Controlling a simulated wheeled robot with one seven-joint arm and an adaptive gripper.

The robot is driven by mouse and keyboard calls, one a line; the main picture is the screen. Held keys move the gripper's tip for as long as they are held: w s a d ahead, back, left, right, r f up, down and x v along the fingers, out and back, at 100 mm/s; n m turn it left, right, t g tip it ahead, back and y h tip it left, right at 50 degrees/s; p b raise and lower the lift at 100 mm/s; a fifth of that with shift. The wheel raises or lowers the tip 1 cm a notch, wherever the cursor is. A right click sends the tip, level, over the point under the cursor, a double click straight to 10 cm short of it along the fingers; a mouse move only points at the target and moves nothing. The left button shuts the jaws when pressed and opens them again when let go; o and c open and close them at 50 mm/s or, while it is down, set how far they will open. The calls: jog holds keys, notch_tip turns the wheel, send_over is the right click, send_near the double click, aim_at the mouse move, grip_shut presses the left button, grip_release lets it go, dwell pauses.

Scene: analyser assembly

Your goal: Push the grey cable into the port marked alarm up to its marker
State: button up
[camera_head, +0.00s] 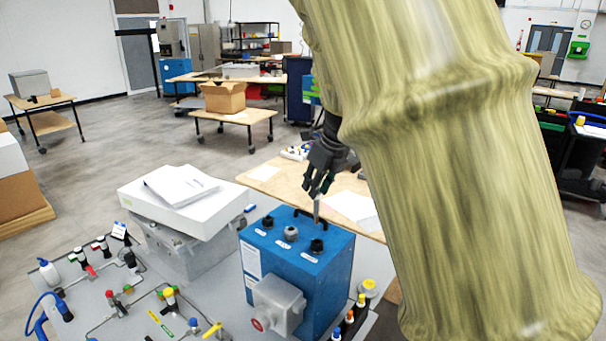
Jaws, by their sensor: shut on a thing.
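The blue analyser box (289,272) stands on the bench, with several dark and grey round ports on its top. Small white labels sit by the ports, too small to read, so I cannot tell which is marked alarm. My gripper (317,190) points down above the right part of the box top, shut on the grey cable (316,211). The cable is a short, upright grey piece below the fingers. Its lower end is close above the right-hand black port (316,245); I cannot tell whether it touches. No marker on the cable can be made out.
A grey junction box with a red knob (277,304) juts from the box front. A white case with papers (182,200) stands at the left. Tubes and valves (120,300) cover the bench at lower left. My arm hides much of the right side.

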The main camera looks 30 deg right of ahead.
aim_at(319, 198)
jog(key=shift+w, duration=0.15)
jog(key=shift+s+d, duration=0.2)
jog(key=shift+s, duration=1.2)
jog(key=w+f, duration=0.2)
jog(key=f, duration=0.1)
jog(key=shift+w+a, duration=0.1)
jog(key=shift+w, duration=0.05)
jog(key=shift+w+f, duration=0.1)
jog(key=shift+f, duration=0.25)
jog(key=shift+s+f, duration=0.25)
jog(key=shift+f, duration=0.5)
jog(key=shift+s+r, duration=0.25)
jog(key=shift+s, duration=0.1)
jog(key=shift+w+f, duration=0.1)
